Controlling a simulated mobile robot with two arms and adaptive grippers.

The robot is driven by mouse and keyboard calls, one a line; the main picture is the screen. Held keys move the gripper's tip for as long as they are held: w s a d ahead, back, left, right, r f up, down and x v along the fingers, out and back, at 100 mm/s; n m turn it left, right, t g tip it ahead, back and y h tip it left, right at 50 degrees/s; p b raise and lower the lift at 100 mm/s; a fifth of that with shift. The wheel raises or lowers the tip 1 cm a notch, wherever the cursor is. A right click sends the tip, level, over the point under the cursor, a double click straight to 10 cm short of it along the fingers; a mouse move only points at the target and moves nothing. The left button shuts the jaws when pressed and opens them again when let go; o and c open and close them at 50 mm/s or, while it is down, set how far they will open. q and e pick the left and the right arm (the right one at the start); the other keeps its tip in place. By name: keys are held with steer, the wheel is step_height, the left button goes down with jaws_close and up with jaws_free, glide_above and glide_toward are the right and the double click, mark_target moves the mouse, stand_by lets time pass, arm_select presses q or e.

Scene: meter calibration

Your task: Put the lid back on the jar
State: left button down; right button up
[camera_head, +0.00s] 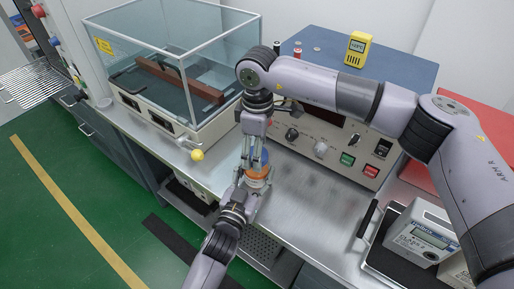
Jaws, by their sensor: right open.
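The jar (257,184) stands on the steel bench near the middle of the head view, with an orange band (257,172) at its upper part. A small blue patch (265,157) shows just above it, between the fingers of my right gripper; I cannot tell whether this is the lid. My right gripper (255,163) points straight down over the jar and is open, its fingertips close to the orange part. My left gripper (254,190) reaches in from below with its fingers beside the jar's lower part. Whether they touch it is hidden.
A glass case (170,60) on a bench unit stands at the left rear. A control panel (320,150) with knobs and buttons stands behind the jar. A yellow ball-shaped knob (197,155) is left of the jar. A meter (422,238) sits at the right; the bench before the panel is clear.

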steer(key=shift+r, duration=2.25)
steer(key=shift+c, duration=0.3)
